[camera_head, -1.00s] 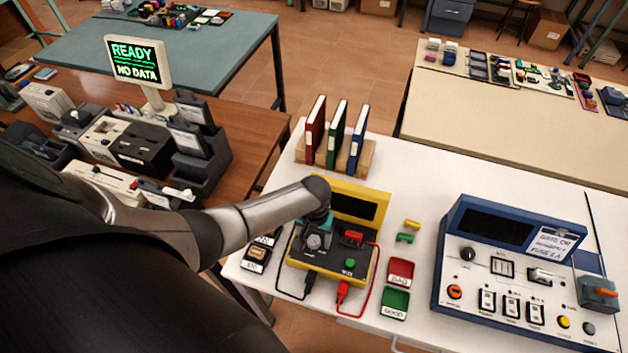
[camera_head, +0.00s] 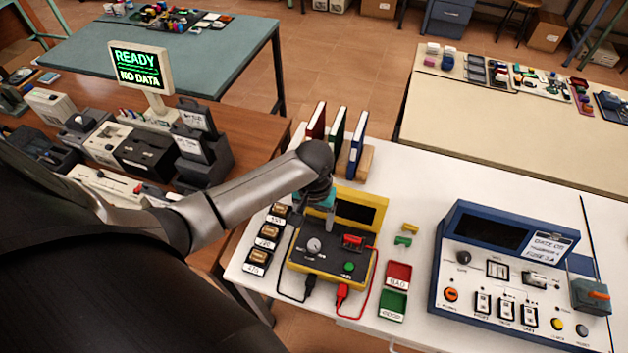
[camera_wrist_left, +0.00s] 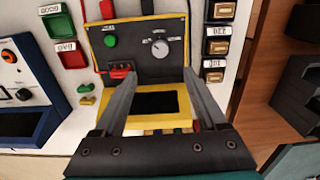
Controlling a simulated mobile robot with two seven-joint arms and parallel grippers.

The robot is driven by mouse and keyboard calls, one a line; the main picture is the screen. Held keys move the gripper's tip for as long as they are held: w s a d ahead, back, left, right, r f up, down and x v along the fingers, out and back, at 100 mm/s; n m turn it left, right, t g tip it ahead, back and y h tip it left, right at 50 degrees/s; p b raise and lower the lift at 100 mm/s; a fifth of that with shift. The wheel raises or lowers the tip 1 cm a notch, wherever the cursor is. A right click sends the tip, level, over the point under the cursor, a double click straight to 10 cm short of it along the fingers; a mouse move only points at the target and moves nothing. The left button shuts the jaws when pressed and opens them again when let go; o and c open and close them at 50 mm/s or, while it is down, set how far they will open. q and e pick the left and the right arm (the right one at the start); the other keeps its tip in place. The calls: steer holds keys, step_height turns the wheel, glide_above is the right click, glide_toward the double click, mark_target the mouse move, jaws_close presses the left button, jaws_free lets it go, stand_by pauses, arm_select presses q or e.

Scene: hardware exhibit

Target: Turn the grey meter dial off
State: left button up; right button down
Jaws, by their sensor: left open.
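The grey meter dial (camera_head: 314,245) sits on the dark face of a yellow-edged meter (camera_head: 371,276) on the white table. It also shows in the left wrist view (camera_wrist_left: 160,48), round and light grey, with nothing touching it. The meter's black display (camera_head: 355,211) is blank. My left gripper (camera_head: 325,212) is over the back of the meter, apart from the dial. In the left wrist view its two fingers (camera_wrist_left: 158,85) are spread with nothing between them. My right gripper is not in view.
A red switch (camera_head: 353,241) and green button (camera_head: 348,267) share the meter face. Black and red leads run at its front. Labelled boxes (camera_head: 266,236) stand left, red (camera_head: 398,275) and green (camera_head: 393,304) trays right. Binders (camera_head: 357,145) stand behind, close to my left arm.

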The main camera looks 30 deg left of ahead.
arm_select(q)
steer(key=shift+r, duration=1.35)
